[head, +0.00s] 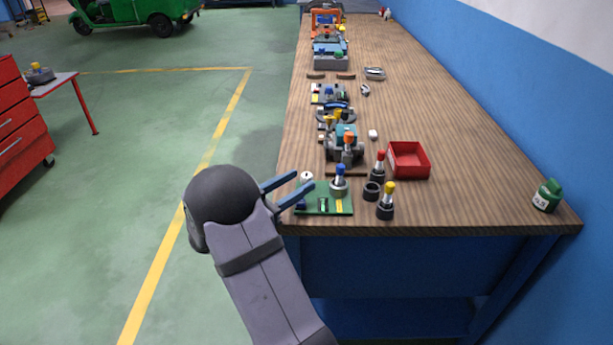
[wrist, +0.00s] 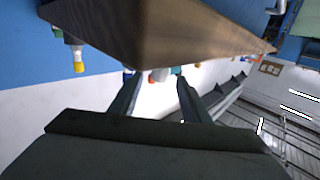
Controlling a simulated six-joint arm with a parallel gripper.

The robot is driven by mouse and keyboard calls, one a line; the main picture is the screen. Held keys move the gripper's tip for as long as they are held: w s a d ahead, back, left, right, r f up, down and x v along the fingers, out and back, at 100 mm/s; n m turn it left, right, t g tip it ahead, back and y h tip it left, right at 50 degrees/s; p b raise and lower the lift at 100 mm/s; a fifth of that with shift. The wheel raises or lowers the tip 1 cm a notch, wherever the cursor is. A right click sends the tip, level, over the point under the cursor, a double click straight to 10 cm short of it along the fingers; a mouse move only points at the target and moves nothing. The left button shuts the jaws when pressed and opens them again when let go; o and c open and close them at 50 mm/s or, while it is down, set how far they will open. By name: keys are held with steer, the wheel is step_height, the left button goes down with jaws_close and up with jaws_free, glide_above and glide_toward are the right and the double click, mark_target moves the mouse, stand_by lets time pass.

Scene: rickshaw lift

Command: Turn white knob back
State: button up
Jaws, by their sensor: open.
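The white knob (head: 306,176) is a small round white piece at the left back of the green board (head: 325,208), near the table's left edge. My gripper (head: 305,180) is open, with its two blue fingers pointing right. In the head view its fingertips appear on either side of the white knob; I cannot tell whether they touch it. In the wrist view, which looks upside down, a whitish piece (wrist: 160,75) shows between the open fingertips (wrist: 157,78), partly behind the table edge. I cannot tell for sure that it is the knob.
On the wooden table (head: 460,130), a blue-topped post (head: 340,180) stands on the board, right of my fingers. The table's right side is mostly clear.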

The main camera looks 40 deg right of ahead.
mark_target(302, 179)
steer(key=shift+d, duration=2)
steer(key=c, duration=1)
